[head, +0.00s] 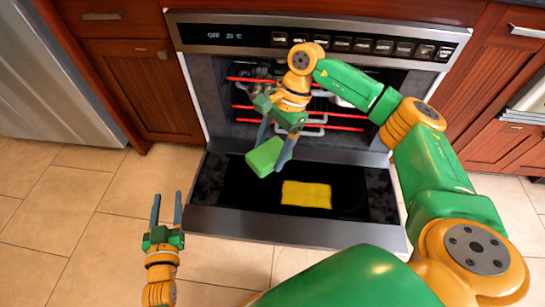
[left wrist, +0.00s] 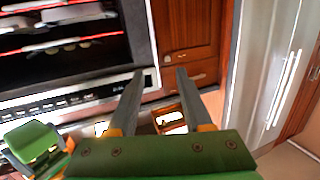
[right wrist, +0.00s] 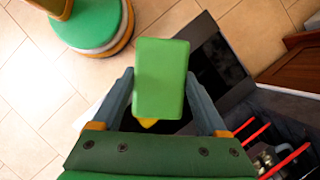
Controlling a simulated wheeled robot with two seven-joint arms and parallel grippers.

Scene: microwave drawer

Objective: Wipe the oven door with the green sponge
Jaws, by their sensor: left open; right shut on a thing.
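The green sponge (head: 264,157) is held in my right gripper (head: 275,150), in the air over the left half of the oven door. It also fills the middle of the right wrist view (right wrist: 160,78), between the two fingers. The oven door (head: 300,226) is folded down flat, with a dark glass inner face. A yellow rectangular patch (head: 306,194) lies on the glass, to the right of the sponge; part of it shows behind the sponge in the right wrist view (right wrist: 149,123). My left gripper (head: 167,207) is open and empty, left of the door over the floor.
The oven cavity with red-edged racks (head: 325,127) is open behind the door, below a control panel (head: 320,41). Wooden cabinets (head: 145,88) flank it, and a grey appliance (head: 55,75) stands at the far left. The tiled floor (head: 50,215) at left is clear.

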